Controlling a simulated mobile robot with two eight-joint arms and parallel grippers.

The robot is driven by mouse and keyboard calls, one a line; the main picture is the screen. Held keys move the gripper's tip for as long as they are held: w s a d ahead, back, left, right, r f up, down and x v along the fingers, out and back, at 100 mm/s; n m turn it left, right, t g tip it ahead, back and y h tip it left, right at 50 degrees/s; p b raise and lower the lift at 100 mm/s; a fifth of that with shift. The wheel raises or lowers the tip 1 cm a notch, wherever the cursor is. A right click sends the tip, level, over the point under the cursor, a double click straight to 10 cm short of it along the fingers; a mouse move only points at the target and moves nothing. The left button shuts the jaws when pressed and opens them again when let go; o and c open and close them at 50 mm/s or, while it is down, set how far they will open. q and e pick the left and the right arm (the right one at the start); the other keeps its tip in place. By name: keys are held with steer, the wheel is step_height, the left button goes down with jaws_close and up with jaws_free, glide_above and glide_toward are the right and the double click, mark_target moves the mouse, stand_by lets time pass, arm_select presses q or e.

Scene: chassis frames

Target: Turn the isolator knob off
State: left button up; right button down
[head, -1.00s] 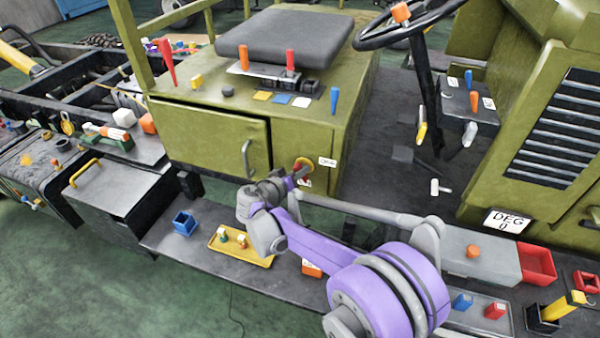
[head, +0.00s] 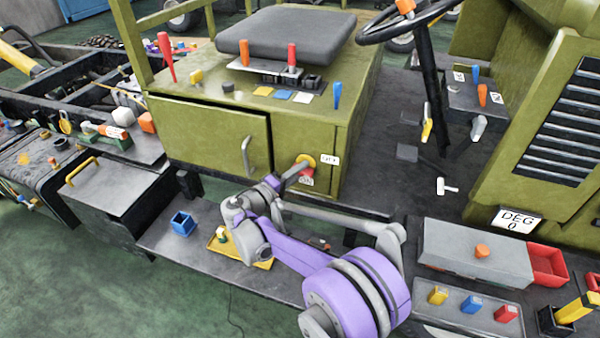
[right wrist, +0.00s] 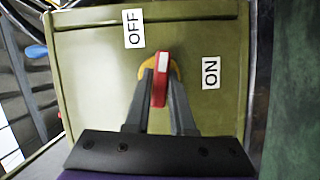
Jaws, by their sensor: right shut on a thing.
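The isolator knob (right wrist: 160,82) is a red handle with a white mark near its upper end, in front of a yellow plate (right wrist: 174,70) on the green cabinet. In the right wrist view the handle stands roughly upright, just right of the OFF label (right wrist: 133,28) and left of the ON label (right wrist: 211,73). My right gripper (right wrist: 160,88) is shut on the handle, one finger on each side. In the head view the yellow plate (head: 305,160) shows low on the cabinet's front, partly hidden by my right gripper (head: 301,168). My left gripper is not in view.
The green cabinet (head: 205,135) has a door with a grey handle left of the knob. A yellow tray (head: 263,264) and a blue open box (head: 183,223) sit on the dark ledge below. A grey box (head: 460,252) and red bin (head: 547,262) stand right of my arm.

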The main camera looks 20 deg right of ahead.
steer(key=shift+f+n+h, duration=0.1)
steer(key=shift+n+h, duration=0.2)
steer(key=shift+n, duration=0.5)
steer(key=shift+b, duration=0.3)
steer(key=c, duration=0.8)
jaws_free()
steer(key=v, duration=1.1)
steer(key=shift+d, duration=0.1)
